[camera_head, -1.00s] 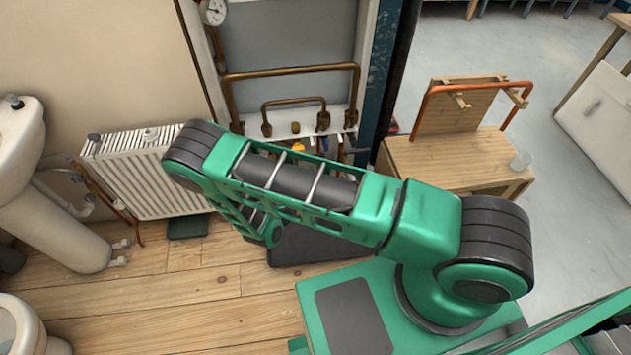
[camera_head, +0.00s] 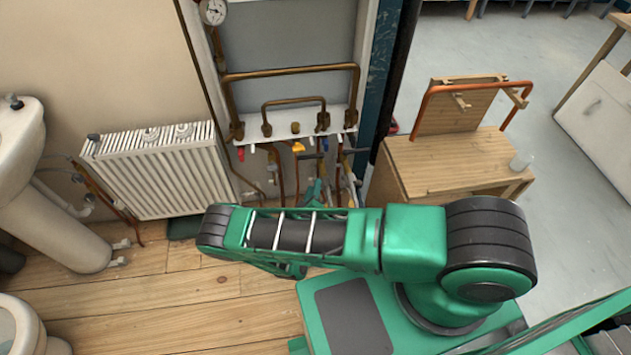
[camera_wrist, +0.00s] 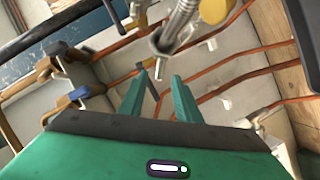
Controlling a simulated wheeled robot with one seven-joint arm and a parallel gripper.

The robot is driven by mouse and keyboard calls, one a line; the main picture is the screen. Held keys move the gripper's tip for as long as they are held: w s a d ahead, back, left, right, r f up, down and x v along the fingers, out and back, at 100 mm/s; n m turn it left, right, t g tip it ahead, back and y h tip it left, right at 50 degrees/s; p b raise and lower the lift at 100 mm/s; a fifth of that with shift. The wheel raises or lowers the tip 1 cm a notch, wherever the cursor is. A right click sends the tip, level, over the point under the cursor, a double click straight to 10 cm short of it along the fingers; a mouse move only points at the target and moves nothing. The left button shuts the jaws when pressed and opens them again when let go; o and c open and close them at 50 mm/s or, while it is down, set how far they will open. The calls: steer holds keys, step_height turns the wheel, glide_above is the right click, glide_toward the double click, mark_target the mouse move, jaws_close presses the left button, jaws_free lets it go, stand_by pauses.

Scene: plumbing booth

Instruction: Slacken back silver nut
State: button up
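My gripper (camera_wrist: 160,77) shows in the wrist view as two green fingers with a clear gap between them, open and empty. Just beyond the fingertips is a silver nut (camera_wrist: 160,46) at the end of a braided silver hose (camera_wrist: 181,22). I cannot tell which is the back silver nut, nor the exact distance to either. In the head view, my gripper (camera_head: 315,190) is partly hidden behind my arm, low among the pipes; the nuts are too small to make out there.
Copper pipes (camera_wrist: 215,92) cross behind the fingers. A blue-handled valve (camera_wrist: 78,94) is at left. In the head view, a white radiator (camera_head: 160,170) stands left of the pipes and a wooden bench (camera_head: 455,165) right. Wooden floor (camera_head: 170,290) is free in front.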

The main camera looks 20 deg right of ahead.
mark_target(324, 183)
steer(key=shift+x, duration=2.6)
steer(key=shift+c, duration=0.5)
